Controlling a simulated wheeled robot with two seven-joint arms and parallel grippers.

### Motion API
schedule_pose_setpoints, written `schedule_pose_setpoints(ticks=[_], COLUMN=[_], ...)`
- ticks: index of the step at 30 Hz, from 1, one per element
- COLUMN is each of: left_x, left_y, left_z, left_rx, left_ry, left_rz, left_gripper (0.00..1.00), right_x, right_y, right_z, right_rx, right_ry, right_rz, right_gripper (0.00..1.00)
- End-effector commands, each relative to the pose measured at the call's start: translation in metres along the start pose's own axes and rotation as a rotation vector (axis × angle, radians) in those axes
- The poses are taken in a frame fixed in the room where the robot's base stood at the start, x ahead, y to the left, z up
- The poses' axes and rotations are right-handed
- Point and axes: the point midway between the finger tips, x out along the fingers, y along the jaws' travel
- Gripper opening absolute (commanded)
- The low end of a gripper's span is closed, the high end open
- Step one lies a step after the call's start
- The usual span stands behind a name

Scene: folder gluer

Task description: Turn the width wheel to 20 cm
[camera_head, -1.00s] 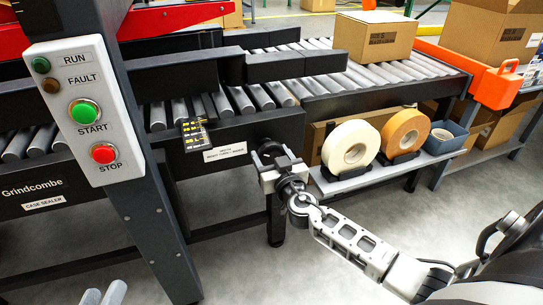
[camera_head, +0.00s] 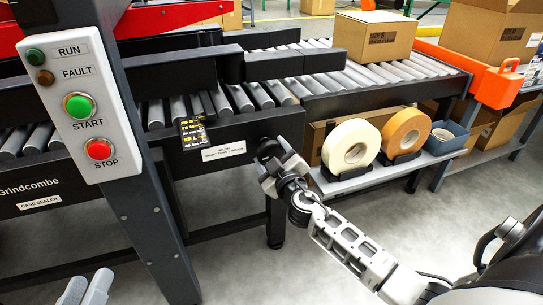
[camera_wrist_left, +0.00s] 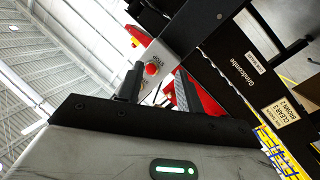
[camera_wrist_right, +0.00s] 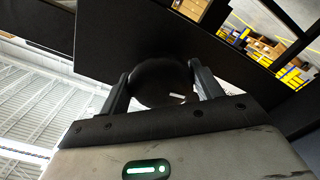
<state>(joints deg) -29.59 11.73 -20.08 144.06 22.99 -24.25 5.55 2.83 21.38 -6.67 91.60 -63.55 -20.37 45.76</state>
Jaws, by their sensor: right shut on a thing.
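The width wheel is a dark round knob (camera_head: 268,147) on the front of the black conveyor frame, mostly hidden by my right gripper (camera_head: 271,163). In the right wrist view the black wheel (camera_wrist_right: 160,82) sits between the two fingers, which are shut on it. A pale mark shows on its face. A black scale with yellow markings (camera_head: 192,134) is left of the wheel; its reading is too small to make out.
A control panel (camera_head: 80,100) with green START and red STOP buttons stands on a dark post at left. Tape rolls (camera_head: 351,146) sit on a low shelf right of the wheel. A cardboard box (camera_head: 374,35) rests on the rollers. Grey floor is open in front.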

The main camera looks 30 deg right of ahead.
Motion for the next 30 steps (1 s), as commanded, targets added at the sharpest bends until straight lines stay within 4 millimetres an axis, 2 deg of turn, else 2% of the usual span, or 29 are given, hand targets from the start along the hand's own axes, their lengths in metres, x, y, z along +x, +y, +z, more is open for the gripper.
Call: schedule_pose_setpoints(ticks=[18,30], left_x=[-0.003,-0.005], left_y=[0.001,0.000], left_z=[0.010,0.015], left_rx=[-0.023,-0.052], left_ry=[-0.051,-0.075], left_rz=[-0.002,-0.019], left_gripper=[0.36,0.36], right_x=[-0.001,-0.001], right_y=[0.001,0.002], right_z=[0.000,0.000], right_rx=[-0.574,-0.822], right_ry=[-0.002,-0.002], right_rz=[-0.003,-0.003], right_gripper=[0.42,0.42])
